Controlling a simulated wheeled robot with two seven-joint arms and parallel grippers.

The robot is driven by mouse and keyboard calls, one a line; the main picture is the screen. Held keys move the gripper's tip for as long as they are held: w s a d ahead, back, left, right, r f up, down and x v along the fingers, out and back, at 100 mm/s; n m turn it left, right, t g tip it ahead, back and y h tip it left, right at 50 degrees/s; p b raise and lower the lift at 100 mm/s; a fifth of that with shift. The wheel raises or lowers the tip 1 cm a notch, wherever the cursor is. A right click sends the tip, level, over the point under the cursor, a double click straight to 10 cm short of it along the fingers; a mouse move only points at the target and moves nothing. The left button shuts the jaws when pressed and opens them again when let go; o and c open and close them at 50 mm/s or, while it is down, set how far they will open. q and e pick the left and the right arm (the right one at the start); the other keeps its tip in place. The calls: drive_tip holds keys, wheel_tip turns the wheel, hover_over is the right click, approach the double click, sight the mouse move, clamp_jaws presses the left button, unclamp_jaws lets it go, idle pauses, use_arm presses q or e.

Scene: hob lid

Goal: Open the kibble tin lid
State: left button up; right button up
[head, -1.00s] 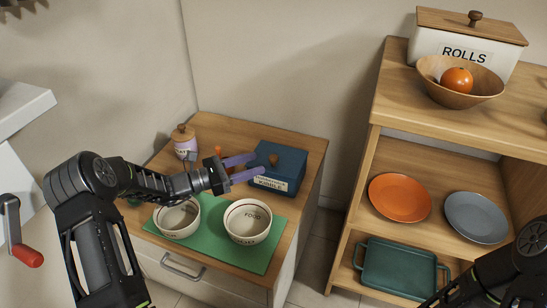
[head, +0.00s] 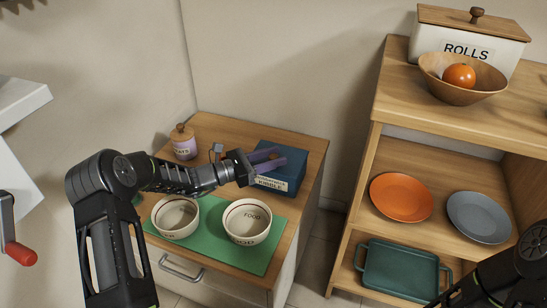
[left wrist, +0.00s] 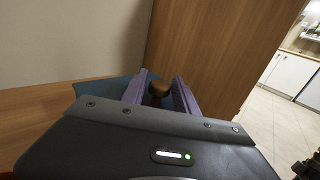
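The kibble tin (head: 283,180) is a dark blue box with a pale label, at the back right of the low cabinet. Its blue lid (head: 294,155) is down on it. My left gripper (head: 274,157) is over the lid, its two purple fingers reaching across the top. In the left wrist view the lid's round brown knob (left wrist: 160,89) sits between the fingers (left wrist: 158,92), which look apart with small gaps beside the knob. In the head view the gripper hides the knob. Only part of my right arm shows at bottom right; its gripper is out of frame.
Two bowls (head: 247,222) stand on a green mat (head: 212,237) in front of the tin. A lilac jar with a wooden lid (head: 183,143) is at the back left. A wooden shelf unit (head: 368,160) with plates stands to the right. A wall is close behind.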

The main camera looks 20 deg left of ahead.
use_arm(q)
clamp_jaws()
idle(1.1)
